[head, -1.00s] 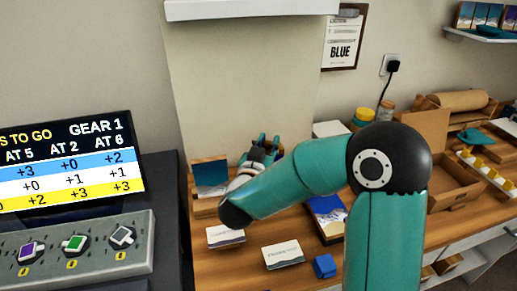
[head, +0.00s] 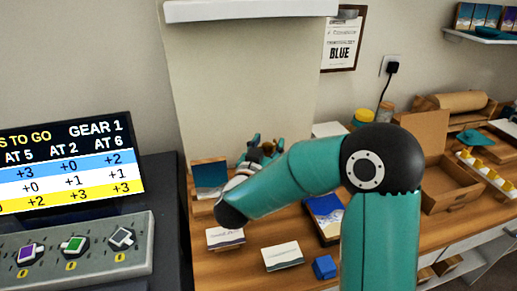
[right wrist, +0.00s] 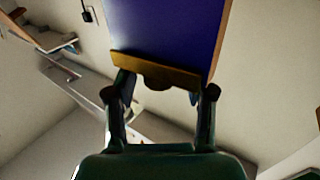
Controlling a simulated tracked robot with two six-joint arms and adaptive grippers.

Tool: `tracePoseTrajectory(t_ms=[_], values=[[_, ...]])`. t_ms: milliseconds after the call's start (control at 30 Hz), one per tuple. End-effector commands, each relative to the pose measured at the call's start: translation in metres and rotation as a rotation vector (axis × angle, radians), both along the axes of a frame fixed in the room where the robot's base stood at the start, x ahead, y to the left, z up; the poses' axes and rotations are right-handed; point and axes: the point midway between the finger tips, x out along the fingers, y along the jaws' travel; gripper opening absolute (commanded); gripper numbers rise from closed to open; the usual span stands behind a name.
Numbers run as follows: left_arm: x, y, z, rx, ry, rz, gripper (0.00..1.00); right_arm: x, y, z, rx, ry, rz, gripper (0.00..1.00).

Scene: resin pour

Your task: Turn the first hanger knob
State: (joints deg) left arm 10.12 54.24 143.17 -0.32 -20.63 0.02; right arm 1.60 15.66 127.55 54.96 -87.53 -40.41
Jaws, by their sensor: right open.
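My right gripper (head: 262,149) is at the back of the wooden table, partly hidden behind my own forearm. In the right wrist view its fingers (right wrist: 160,95) are spread apart. Just past the fingertips is a brown bar with a rounded bump (right wrist: 157,76) along the edge of a dark blue panel (right wrist: 170,30); I cannot tell whether they touch. A grey console (head: 75,250) at left carries a purple-topped knob (head: 29,254), a green-topped knob (head: 74,245) and a grey-topped knob (head: 121,238). No knob is clearly marked as a hanger knob. My left gripper is out of view.
A screen (head: 70,165) stands behind the console. A picture panel (head: 209,178) stands left of my gripper. Cards (head: 282,256), a blue cube (head: 324,267) and a framed picture (head: 325,215) lie in front. An open cardboard box (head: 450,187) is at right.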

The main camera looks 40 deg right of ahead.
Motion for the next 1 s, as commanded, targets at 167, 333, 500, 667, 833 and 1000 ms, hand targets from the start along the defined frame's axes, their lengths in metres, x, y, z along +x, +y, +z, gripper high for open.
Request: tracePoseTrajectory(t_ms=[167, 333, 500, 667, 833, 1000], values=[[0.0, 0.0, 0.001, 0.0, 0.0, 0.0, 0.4, -0.002, 0.007, 0.0, 0.0, 0.0, 0.003, 0.54], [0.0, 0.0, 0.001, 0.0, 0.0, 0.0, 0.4, -0.013, 0.029, 0.0, 0.0, 0.0, 0.006, 0.54], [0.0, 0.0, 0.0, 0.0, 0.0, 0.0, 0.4, -0.028, 0.06, -0.001, -0.001, 0.001, 0.008, 0.54], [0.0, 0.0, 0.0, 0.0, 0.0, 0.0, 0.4, -0.041, 0.086, -0.002, -0.001, 0.002, 0.007, 0.54], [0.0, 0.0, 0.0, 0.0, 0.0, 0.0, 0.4, -0.05, 0.103, -0.002, 0.0, 0.0, 0.002, 0.54], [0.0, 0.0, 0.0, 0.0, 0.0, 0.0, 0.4, -0.053, 0.107, -0.002, 0.0, 0.001, 0.0, 0.54]])
